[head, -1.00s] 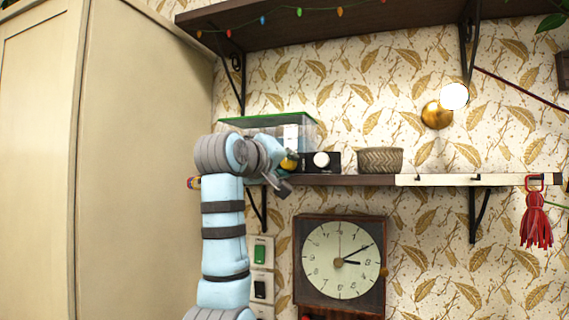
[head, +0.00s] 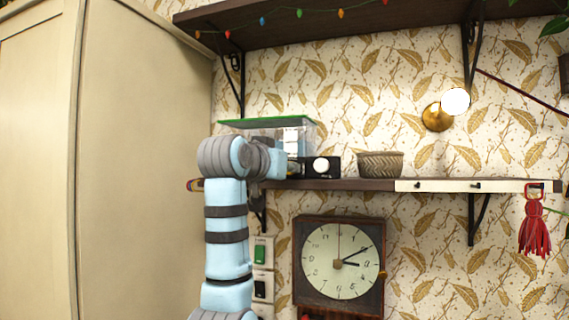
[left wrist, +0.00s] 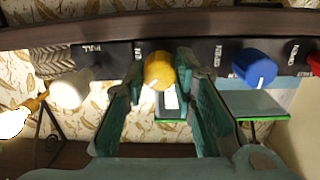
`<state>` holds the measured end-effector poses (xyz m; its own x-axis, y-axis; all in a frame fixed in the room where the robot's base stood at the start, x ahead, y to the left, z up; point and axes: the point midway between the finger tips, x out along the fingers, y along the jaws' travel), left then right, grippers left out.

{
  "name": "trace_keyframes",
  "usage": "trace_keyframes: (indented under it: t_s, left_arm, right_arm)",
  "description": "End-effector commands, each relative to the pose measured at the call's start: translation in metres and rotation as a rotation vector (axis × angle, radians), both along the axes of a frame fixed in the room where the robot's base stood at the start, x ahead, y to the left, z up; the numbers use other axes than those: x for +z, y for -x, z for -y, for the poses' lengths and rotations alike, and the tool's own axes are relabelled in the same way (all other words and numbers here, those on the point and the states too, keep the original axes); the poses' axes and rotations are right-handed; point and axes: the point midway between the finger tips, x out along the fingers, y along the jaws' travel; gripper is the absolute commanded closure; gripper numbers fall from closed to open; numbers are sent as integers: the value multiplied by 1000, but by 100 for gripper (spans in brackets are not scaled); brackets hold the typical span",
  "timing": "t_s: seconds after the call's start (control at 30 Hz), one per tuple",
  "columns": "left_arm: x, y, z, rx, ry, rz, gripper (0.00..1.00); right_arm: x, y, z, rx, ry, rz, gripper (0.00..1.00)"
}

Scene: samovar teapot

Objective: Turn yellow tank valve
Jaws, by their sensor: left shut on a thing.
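The yellow valve knob (left wrist: 158,71) sits on a black labelled panel (left wrist: 108,55) in the left wrist view. My left gripper (left wrist: 161,74) is shut on it, with one finger on each side of the knob. In the head view my left arm reaches up to the shelf, and its wrist hides the yellow knob and the fingers. The clear tank with a green lid (head: 268,122) stands behind my wrist on the shelf. My right gripper is in neither view.
A blue knob (left wrist: 255,66) and a white knob (left wrist: 71,88) flank the yellow one; a red knob (left wrist: 314,64) is farther right. A woven basket (head: 380,164) stands right of the panel on the shelf (head: 365,184). A clock (head: 340,262) hangs below.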

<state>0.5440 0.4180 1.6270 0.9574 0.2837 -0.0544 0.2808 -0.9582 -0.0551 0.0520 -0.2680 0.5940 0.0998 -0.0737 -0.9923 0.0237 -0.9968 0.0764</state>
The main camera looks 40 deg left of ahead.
Motion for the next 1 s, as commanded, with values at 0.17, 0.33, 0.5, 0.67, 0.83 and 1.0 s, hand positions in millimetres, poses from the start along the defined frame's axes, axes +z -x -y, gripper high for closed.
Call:
trace_keyframes:
  t_s: [0.17, 0.33, 0.5, 0.67, 0.83, 1.0]
  left_arm:
    - [2, 0, 0, 1, -155, -55, 100]
    - [3, 0, 1, 0, -308, -108, 100]
    - [3, 0, 1, 0, -447, -156, 100]
    - [3, 0, 2, 0, -556, -193, 100]
    - [2, 0, 2, 0, -637, -221, 100]
    - [2, 0, 2, 0, -686, -238, 100]
  right_arm:
    - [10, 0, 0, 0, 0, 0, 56]
    - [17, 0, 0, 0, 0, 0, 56]
    - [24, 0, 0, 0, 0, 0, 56]
    - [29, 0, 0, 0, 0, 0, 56]
    - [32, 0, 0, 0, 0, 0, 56]
    - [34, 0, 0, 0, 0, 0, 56]
